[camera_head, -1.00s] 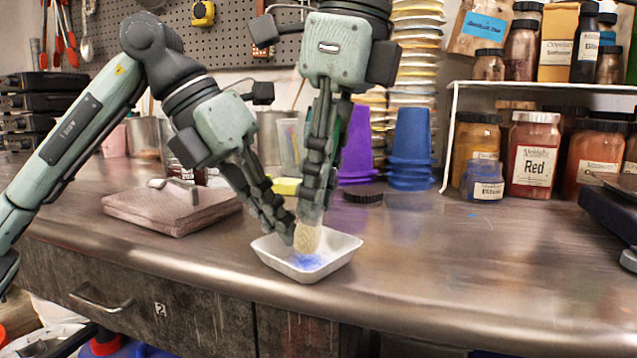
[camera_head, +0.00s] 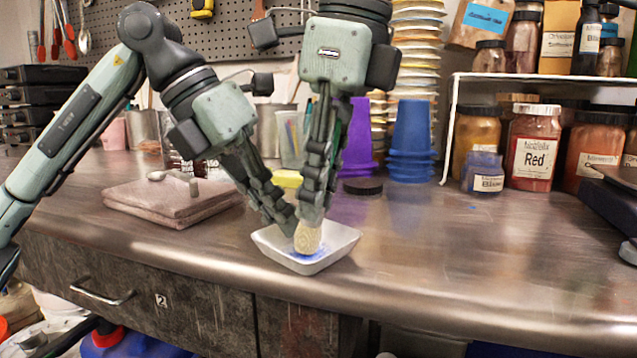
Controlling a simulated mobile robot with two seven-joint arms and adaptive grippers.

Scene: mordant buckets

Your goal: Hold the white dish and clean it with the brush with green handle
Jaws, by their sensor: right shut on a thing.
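The white dish (camera_head: 333,248) stands on the metal counter near its front edge, with a blue stain (camera_head: 306,257) inside. My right gripper (camera_head: 311,212) is shut on the brush and points down over the dish. The brush's pale bristles (camera_head: 308,239) are down in the dish at the stain. Its green handle is mostly hidden behind the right fingers. My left gripper (camera_head: 288,222) is at the dish's back left rim, its fingertips low against it. Whether its fingers are closed on the rim cannot be made out.
A folded pinkish cloth (camera_head: 165,208) with a spoon lies to the left. A yellow sponge (camera_head: 288,180), a black lid (camera_head: 362,186), and purple and blue cups (camera_head: 409,140) stand behind. Jars and a white rack (camera_head: 447,150) are at the right. The counter right of the dish is clear.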

